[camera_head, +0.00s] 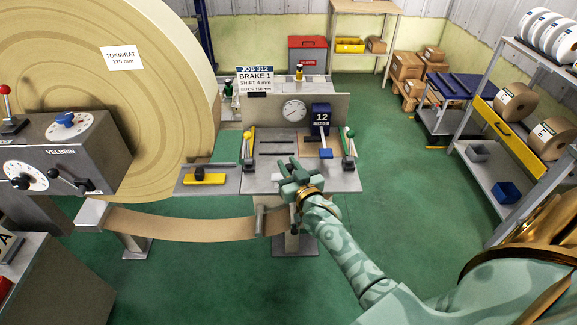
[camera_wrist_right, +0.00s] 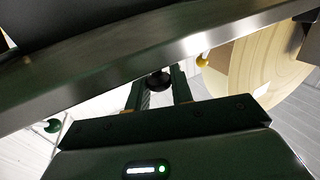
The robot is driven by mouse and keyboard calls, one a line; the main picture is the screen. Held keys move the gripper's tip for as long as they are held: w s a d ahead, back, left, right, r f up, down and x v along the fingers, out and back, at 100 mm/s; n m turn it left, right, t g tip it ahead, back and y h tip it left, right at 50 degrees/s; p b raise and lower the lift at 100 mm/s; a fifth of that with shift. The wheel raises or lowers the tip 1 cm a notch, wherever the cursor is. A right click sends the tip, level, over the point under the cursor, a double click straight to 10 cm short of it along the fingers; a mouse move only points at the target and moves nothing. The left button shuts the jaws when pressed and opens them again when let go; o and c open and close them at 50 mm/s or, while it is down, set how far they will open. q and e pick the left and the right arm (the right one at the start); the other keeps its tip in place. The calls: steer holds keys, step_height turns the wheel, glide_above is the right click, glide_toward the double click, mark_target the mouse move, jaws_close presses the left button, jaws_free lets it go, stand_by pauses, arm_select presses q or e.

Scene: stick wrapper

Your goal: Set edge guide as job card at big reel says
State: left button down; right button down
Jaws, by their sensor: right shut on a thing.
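The big reel (camera_head: 90,100) of tan paper stands at the left; its label reads TOKMIRAT 120 mm. The job card (camera_head: 255,82) beside it reads JOB 312, BRAKE 1, SHIFT 4 mm, with a small, blurred guide line below. My right gripper (camera_head: 292,176) is at the front edge of the grey machine table (camera_head: 338,180). In the right wrist view, my right gripper (camera_wrist_right: 160,95) is shut on a small black knob (camera_wrist_right: 158,80) just below a metal edge. I cannot tell whether this knob belongs to the edge guide. My left gripper is not in view.
A round gauge (camera_head: 294,110) and a blue box marked 12 (camera_head: 321,116) stand behind the table top. A grey control box (camera_head: 75,150) stands at the left.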

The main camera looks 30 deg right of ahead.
steer(key=shift+s+d+r+p, duration=0.1)
steer(key=shift+s+d+p, duration=0.45)
steer(key=shift+d, duration=0.4)
steer(key=shift+s+d, duration=0.25)
steer(key=shift+d, duration=0.1)
steer(key=c, duration=1.3)
jaws_free()
steer(key=shift+a, duration=0.1)
steer(key=s, duration=0.5)
steer(key=s+a+p, duration=0.1)
steer(key=s, duration=0.4)
steer(key=s+a, duration=0.1)
steer(key=s, duration=0.5)
steer(key=shift+a, duration=0.25)
